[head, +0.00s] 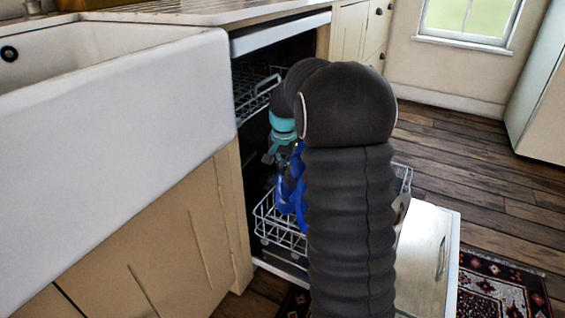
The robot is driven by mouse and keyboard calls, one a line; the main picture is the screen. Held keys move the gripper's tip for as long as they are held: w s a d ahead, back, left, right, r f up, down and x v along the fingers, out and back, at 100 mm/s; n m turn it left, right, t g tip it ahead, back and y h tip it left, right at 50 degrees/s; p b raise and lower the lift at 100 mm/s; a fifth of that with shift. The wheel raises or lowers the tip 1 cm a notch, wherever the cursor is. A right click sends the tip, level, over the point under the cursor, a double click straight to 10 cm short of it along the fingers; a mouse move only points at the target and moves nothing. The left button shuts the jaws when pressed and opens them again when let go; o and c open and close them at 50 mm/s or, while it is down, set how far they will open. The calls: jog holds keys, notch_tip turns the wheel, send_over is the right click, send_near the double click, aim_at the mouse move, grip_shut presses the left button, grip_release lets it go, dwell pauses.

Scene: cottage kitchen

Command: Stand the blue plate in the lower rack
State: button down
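The lower rack (270,232) is a white wire basket pulled out over the lowered dishwasher door. A deep blue piece, which looks like the blue plate (288,194), shows steeply tilted or upright at the rack, left of my arm. My arm hides much of it. My gripper (276,158) is below a teal ring, just above and against the blue piece in this view. Its fingertips are too small and covered to tell whether they grip it. I cannot tell whether the plate touches the rack's wires.
The upper rack (252,94) sits inside the dishwasher above. The open door (428,262) extends right. The white sink (110,150) and cabinet stand close at left. Wooden floor (475,190) is clear at right.

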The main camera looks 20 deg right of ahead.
jog(key=shift+s+d+f, duration=0.1)
jog(key=shift+d+f, duration=0.05)
jog(key=shift+f, duration=1.05)
jog(key=shift+s+d+f, duration=0.1)
jog(key=shift+f, duration=1.05)
jog(key=c, duration=1.3)
grip_release()
jog(key=shift+w, duration=0.1)
jog(key=shift+o, duration=0.3)
jog(key=shift+r, duration=0.1)
